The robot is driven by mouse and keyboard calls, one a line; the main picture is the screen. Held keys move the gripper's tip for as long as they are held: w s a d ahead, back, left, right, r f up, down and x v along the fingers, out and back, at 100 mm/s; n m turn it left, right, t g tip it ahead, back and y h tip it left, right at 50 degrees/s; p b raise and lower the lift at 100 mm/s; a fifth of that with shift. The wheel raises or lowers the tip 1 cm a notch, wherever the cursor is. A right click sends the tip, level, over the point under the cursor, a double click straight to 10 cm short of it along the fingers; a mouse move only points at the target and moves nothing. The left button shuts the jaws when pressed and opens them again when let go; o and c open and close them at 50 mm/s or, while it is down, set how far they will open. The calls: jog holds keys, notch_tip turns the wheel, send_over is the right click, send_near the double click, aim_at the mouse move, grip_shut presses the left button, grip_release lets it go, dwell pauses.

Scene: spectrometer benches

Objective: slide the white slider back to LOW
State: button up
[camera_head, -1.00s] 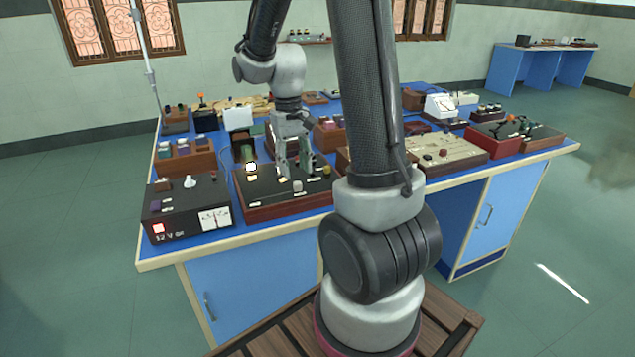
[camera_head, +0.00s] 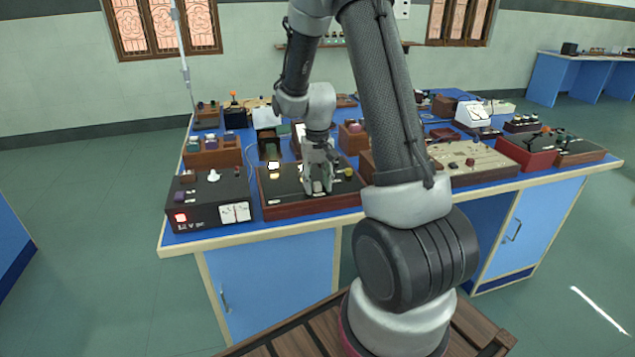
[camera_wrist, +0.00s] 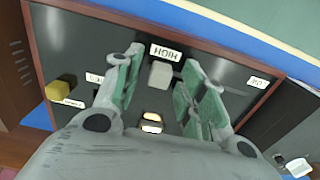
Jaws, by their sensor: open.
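The white slider (camera_wrist: 159,75) is a small pale block on a black-topped, wood-edged panel (camera_wrist: 215,25). It sits close to an upside-down HIGH label (camera_wrist: 164,52) in the wrist view. My gripper (camera_wrist: 163,66) is open, with one green-padded finger on each side of the slider and gaps showing between. In the head view my gripper (camera_head: 318,190) is low over the front of the panel (camera_head: 285,210), and its fingers hide the slider. I cannot tell how far the fingertips are above the panel top.
Other labels there are hard to read. A black power supply (camera_head: 205,205) stands to the left on the blue bench, and a beige control panel (camera_head: 475,160) to the right.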

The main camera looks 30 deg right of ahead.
aim_at(275, 198)
grip_shut()
jog(key=w+a, duration=0.1)
jog(key=a, duration=0.3)
jog(key=w+a, duration=0.1)
jog(key=a, duration=0.3)
jog(key=w+a, duration=0.1)
jog(key=a, duration=0.3)
jog(key=shift+w, duration=0.2)
grip_release()
jog(key=shift+a, duration=0.1)
notch_tip(275, 198, up, 12)
dwell(0.5)
